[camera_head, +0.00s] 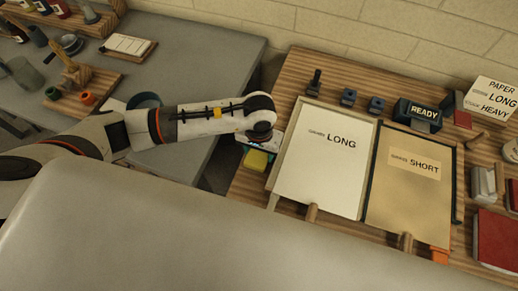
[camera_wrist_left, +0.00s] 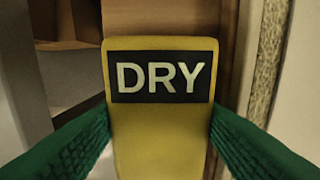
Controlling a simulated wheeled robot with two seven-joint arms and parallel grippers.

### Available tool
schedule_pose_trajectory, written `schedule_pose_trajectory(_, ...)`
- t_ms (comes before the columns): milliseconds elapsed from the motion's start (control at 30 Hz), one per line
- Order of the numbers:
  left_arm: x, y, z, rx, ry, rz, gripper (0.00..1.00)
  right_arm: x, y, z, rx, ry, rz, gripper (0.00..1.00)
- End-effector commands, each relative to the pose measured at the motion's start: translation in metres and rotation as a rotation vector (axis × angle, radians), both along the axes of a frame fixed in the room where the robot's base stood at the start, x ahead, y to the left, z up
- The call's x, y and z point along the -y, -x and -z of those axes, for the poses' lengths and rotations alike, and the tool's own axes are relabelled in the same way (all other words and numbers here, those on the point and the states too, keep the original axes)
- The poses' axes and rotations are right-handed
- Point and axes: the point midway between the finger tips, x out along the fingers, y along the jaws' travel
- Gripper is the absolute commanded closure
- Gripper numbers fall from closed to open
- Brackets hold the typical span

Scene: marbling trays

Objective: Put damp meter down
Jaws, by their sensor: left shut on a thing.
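The damp meter (camera_wrist_left: 160,140) is a yellow block with a dark display reading DRY. In the left wrist view it stands between the two green fingers of my left gripper (camera_wrist_left: 160,118), which is shut on its sides. In the head view the yellow meter (camera_head: 256,160) shows below my left wrist, at the left edge of the wooden table and left of the LONG tray (camera_head: 318,168). I cannot tell whether its underside touches the table. My right gripper is out of view.
The SHORT tray (camera_head: 408,205) sits right of the LONG tray. A READY box (camera_head: 418,113) and small dark blocks stand behind them. A paper sign (camera_head: 491,98), a red book (camera_head: 497,238) and white blocks are at right. A grey table (camera_head: 190,55) stands left across a gap.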

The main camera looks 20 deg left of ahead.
Motion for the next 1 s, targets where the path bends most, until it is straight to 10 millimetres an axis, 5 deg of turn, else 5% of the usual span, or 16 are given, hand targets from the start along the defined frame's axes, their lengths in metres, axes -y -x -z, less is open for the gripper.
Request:
schedule_pose_trajectory(100, 0.0, 0.0, 0.004, 0.001, -0.001, 0.001, 0.64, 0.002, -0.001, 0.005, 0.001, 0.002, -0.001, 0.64)
schedule_pose_trajectory(133, 0.0, 0.0, 0.003, 0.001, -0.001, 0.001, 0.44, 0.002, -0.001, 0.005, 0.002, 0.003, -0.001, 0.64)
schedule_pose_trajectory(200, 0.0, 0.0, 0.002, 0.0, -0.001, 0.0, 0.37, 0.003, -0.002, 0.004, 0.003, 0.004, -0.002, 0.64)
schedule_pose_trajectory(600, 0.0, -0.001, -0.006, 0.003, 0.0, 0.0, 0.37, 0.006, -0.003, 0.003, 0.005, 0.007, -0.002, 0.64)
schedule_pose_trajectory(1000, 0.0, -0.002, -0.087, 0.007, -0.001, 0.001, 0.37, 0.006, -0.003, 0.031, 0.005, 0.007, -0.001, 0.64)
